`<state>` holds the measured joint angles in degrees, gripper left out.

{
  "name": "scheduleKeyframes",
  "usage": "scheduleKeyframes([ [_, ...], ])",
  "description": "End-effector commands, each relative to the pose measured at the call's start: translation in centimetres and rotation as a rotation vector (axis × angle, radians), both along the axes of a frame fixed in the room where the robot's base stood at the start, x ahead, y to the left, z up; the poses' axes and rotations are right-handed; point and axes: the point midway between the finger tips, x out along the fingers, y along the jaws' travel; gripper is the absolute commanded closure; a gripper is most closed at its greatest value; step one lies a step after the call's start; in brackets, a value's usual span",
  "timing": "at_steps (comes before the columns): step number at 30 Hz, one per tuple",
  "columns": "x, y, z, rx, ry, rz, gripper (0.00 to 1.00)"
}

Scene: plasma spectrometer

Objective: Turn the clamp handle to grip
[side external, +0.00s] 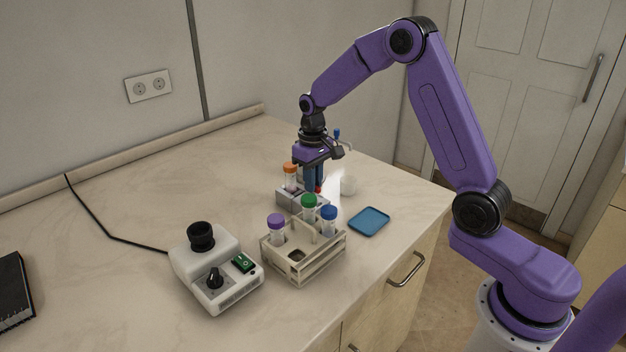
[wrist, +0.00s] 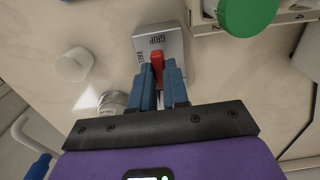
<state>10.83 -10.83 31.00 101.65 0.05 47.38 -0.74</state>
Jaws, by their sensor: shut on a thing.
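The clamp is a grey block (side external: 285,199) on the bench, with an orange-capped tube (side external: 291,176) standing at it. In the wrist view its labelled plate (wrist: 172,42) reads GRIP at the upper part, with a second label, partly hidden, at the left edge. The red clamp handle (wrist: 157,62) lies between my blue fingertips, and a bit of red shows in the side view (side external: 318,189). My gripper (wrist: 160,76) points down beside the block and is shut on the handle. The fingers hide part of the handle and plate.
A rack (side external: 303,267) with purple-, green- and blue-capped tubes stands close in front of the clamp. A blue tray (side external: 369,222) and a white round object (side external: 349,185) lie to the right. A white device (side external: 215,277) stands front left.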

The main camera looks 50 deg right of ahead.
Motion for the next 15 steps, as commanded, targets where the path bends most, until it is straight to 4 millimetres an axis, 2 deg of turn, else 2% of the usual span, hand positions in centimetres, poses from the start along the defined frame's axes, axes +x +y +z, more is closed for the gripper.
scheduleKeyframes([
  [9, 0.06, 0.02, 0.18, -0.001, -0.003, 0.007, 1.00],
  [10, 0.06, 0.02, 0.18, -0.001, -0.003, 0.007, 0.82],
  [12, 0.06, 0.02, 0.16, -0.001, -0.003, 0.006, 0.60],
  [15, 0.05, 0.02, 0.12, -0.001, -0.002, 0.005, 0.60],
])
